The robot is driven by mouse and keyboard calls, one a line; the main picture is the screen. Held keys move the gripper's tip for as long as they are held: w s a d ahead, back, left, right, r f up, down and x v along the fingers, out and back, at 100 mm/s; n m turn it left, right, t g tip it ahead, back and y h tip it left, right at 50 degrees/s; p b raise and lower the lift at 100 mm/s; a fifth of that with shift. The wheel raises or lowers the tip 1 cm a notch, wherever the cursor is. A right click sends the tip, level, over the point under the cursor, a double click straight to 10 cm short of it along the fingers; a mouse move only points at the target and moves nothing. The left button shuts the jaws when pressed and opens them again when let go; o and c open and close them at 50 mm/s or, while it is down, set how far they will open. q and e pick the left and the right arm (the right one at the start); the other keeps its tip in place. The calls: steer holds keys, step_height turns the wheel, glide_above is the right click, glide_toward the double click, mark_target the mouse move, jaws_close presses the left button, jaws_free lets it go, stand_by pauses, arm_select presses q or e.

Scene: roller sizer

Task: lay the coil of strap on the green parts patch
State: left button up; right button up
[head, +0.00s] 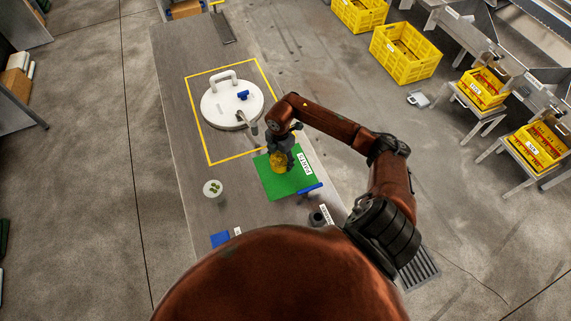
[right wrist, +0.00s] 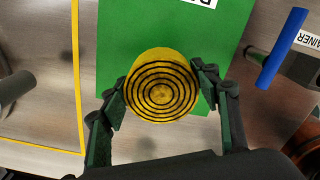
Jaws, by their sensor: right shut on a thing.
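The coil of strap (right wrist: 161,86) is yellow with dark spiral rings. My right gripper (right wrist: 165,105) is shut on it, one finger on each side, in the right wrist view. In the head view the coil (head: 278,162) is under my right gripper (head: 281,153), over the green parts patch (head: 288,185). The patch (right wrist: 150,28) also lies behind the coil in the right wrist view. I cannot tell whether the coil touches the patch or is held just above it. My left gripper does not show.
On the table (head: 172,90), a white round lid (head: 228,106) with a handle lies inside a yellow outline. A small dish (head: 213,188) with green bits stands left of the patch. A blue-handled tool (head: 311,189) lies at its lower right edge. Yellow crates (head: 405,55) stand off to the right.

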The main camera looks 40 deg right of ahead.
steer(key=shift+s+d+f, duration=0.35)
steer(key=shift+d+f, duration=0.25)
steer(key=shift+f, duration=0.25)
steer(key=shift+s+d+f+p, duration=0.15)
steer(key=shift+f+p, duration=0.1)
steer(key=shift+f, duration=0.7)
steer(key=shift+d+f+p, duration=0.1)
steer(key=shift+f+p, duration=0.1)
steer(key=shift+f, duration=0.7)
steer(key=shift+f, duration=0.15)
steer(key=o, duration=1.2)
step_height(320, 180, up, 12)
steer(key=shift+r+b, duration=0.15)
steer(key=shift+b, duration=0.5)
